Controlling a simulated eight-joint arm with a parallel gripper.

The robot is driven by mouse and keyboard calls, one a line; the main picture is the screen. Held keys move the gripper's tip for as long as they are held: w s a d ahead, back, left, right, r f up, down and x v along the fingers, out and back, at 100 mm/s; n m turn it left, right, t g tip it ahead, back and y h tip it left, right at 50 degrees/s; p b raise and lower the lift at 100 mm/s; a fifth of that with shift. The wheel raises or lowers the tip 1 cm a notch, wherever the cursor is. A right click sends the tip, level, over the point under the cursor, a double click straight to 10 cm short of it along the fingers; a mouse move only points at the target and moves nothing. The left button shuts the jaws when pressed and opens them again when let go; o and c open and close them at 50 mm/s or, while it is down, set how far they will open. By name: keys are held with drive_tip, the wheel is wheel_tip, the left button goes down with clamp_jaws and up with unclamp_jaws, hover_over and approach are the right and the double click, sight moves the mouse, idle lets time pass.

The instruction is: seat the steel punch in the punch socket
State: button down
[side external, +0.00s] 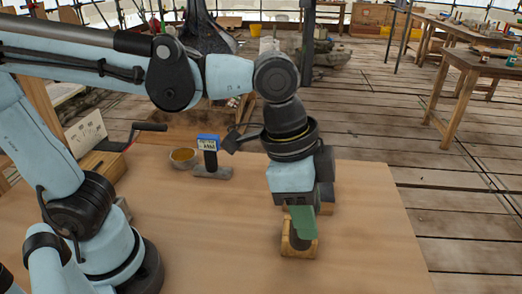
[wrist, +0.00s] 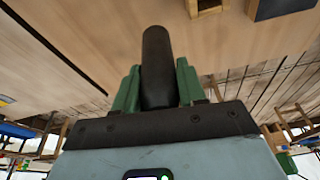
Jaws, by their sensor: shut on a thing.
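My gripper (side external: 302,222) points down over the right part of the work table, its green fingers low in front of a wooden block. In the wrist view the green fingers (wrist: 158,88) are shut on the steel punch (wrist: 157,65), a dark, round-ended cylinder that sticks out past the fingertips. I cannot make out the punch in the side view, where the fingers cover that spot. The small wooden block (side external: 299,246) stands partly behind the fingers; I cannot tell whether it is the punch socket or whether the punch touches it.
On the table (side external: 220,240) stand a small bowl (side external: 184,157) and a blue-topped device on a grey base (side external: 209,152), left of my gripper. The wrist view shows a wooden piece (wrist: 207,7) and a dark block (wrist: 278,8) at its top edge. The table's front middle is clear.

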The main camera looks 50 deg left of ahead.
drive_tip(key=shift+m, duration=0.3)
drive_tip(key=shift+w+a+f, duration=1.05)
drive_tip(key=shift+w+f, duration=0.1)
drive_tip(key=shift+f, duration=0.7)
drive_tip(key=shift+w+a+f, duration=1)
drive_tip(key=shift+w+f, duration=0.2)
drive_tip(key=shift+f, duration=0.6)
drive_tip(key=shift+w+a+f, duration=1.05)
drive_tip(key=shift+w+f, duration=0.1)
drive_tip(key=shift+f, duration=0.7)
drive_tip(key=shift+f, duration=0.15)
drive_tip(key=c, duration=0.6)
unclamp_jaws()
drive_tip(key=shift+c, duration=0.2)
